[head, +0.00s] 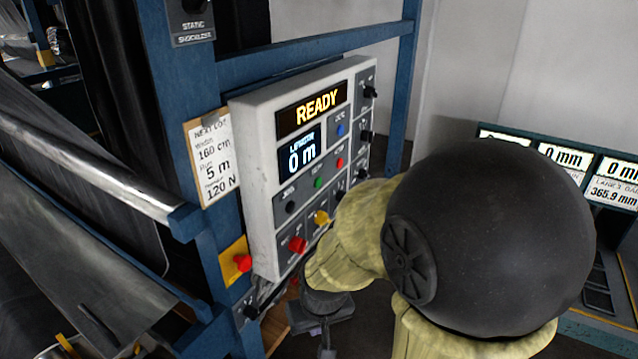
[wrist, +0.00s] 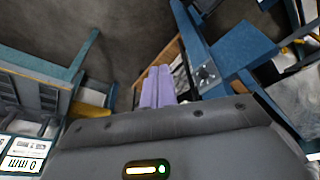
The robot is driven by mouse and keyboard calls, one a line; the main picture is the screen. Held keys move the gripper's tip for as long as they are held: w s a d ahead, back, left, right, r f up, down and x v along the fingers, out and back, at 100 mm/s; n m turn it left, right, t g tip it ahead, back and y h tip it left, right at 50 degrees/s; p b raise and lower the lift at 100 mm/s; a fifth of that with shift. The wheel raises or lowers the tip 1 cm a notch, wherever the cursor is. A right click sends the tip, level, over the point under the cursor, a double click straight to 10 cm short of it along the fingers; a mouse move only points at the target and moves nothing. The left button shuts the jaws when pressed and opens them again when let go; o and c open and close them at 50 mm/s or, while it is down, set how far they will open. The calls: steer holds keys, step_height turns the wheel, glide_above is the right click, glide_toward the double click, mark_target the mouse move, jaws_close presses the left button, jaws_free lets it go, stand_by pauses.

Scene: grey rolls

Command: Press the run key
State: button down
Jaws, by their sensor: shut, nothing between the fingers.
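A pale control panel (head: 262,160) is mounted on a blue frame in the head view. Its screens read "READY" and "0 m". A small green button (head: 318,183) sits mid-panel, with a red button (head: 340,162) and a blue button (head: 341,129) up to its right. I cannot read which one is labelled run. My gripper's purple fingers (wrist: 157,72) are together and empty in the wrist view, pointing toward the floor and blue frame. In the head view my dark gripper is below the panel, apart from the buttons. My arm hides the panel's lower right.
Larger red (head: 297,244) and yellow (head: 321,217) knobs project low on the panel. A red mushroom button on a yellow plate (head: 233,261) is at its lower left. A note card (head: 209,160) hangs left. Grey rolls (head: 90,170) lie further left; gauge displays (head: 615,178) stand right.

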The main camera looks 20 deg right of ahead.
mark_target(318, 183)
steer(key=w+d+r+m+t+p, duration=0.4)
steer(key=w+d+m, duration=0.3)
steer(key=w+d, duration=0.3)
steer(key=w+d+r+m+t+p, duration=0.4)
steer(key=w+d+r+m+p, duration=0.3)
steer(key=w+d, duration=0.3)
steer(key=shift+w+d+r+m+t+y, duration=0.15)
steer(key=shift+w+d+m+t+y, duration=0.2)
steer(key=shift+w+m, duration=0.35)
steer(key=shift+a, duration=0.1)
steer(key=w+a+b, duration=0.5)
steer(key=w, duration=0.1)
steer(key=shift+w+a, duration=0.15)
steer(key=shift+w, duration=0.25)
stand_by(0.6)
steer(key=shift+w+a, duration=0.25)
steer(key=shift+w, duration=0.05)
